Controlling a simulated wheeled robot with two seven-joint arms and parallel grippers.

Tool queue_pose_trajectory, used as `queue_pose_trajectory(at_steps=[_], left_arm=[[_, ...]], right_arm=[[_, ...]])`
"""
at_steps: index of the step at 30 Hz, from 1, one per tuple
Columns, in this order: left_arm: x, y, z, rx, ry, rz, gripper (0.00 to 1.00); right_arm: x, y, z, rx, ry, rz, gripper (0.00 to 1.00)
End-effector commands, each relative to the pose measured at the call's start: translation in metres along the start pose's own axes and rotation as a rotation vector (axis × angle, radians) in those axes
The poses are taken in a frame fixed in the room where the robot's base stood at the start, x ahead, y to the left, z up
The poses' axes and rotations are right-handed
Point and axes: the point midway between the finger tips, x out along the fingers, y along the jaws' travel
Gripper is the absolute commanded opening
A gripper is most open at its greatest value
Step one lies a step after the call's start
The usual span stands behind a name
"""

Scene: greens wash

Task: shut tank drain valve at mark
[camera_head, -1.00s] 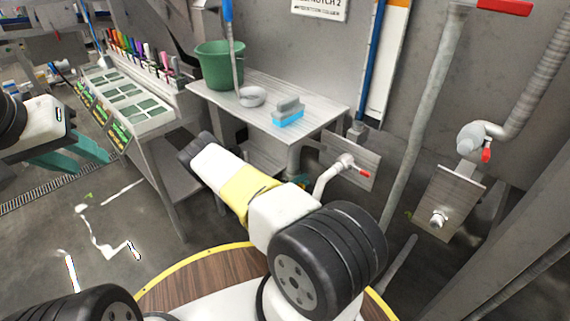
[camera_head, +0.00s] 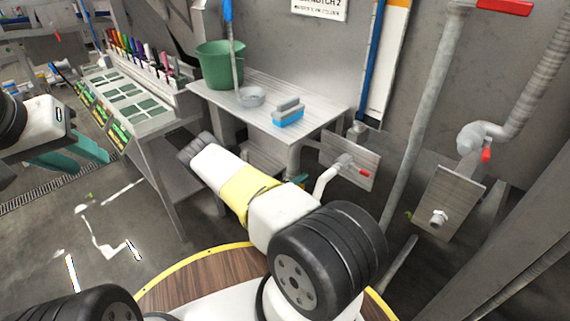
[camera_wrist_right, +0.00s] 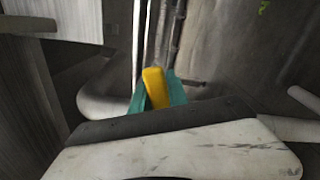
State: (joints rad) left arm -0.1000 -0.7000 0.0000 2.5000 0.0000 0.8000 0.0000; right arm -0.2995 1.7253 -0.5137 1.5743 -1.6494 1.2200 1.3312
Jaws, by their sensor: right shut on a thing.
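The yellow valve handle (camera_wrist_right: 155,88) is in the middle of the right wrist view. The teal fingers of my right gripper (camera_wrist_right: 158,98) are on either side of it and shut on it. The valve body and any mark are not clear there. In the head view my right arm reaches toward the table leg, and only a bit of teal shows beyond its yellow band, so the handle is hidden. My left gripper (camera_head: 78,156) is at the left edge of the head view, empty, its teal fingers apart, far from the valve.
A steel table (camera_head: 325,105) carries a green bucket (camera_head: 218,66), a grey bowl (camera_head: 251,97) and a blue brush (camera_head: 288,117). Pipes with red-handled taps (camera_head: 363,171) stand to the right. A sorting bench (camera_head: 135,110) is at the left.

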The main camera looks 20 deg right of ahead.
Motion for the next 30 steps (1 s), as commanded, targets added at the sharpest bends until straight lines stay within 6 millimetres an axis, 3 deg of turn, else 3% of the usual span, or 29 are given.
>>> queue_pose_trajectory(at_steps=[10, 21, 30], left_arm=[[0.000, 0.000, 0.000, 0.000, 0.000, 0.000, 0.36], [0.000, 0.000, 0.000, 0.000, 0.000, 0.000, 0.36], [0.000, 0.000, 0.000, 0.000, 0.000, 0.000, 0.36]], right_arm=[[-0.001, -0.002, 0.000, 0.012, 0.000, -0.001, 0.00], [-0.001, -0.027, -0.010, 0.353, 0.001, 0.000, 0.00], [-0.001, -0.030, -0.012, 0.394, 0.001, -0.003, 0.00]])
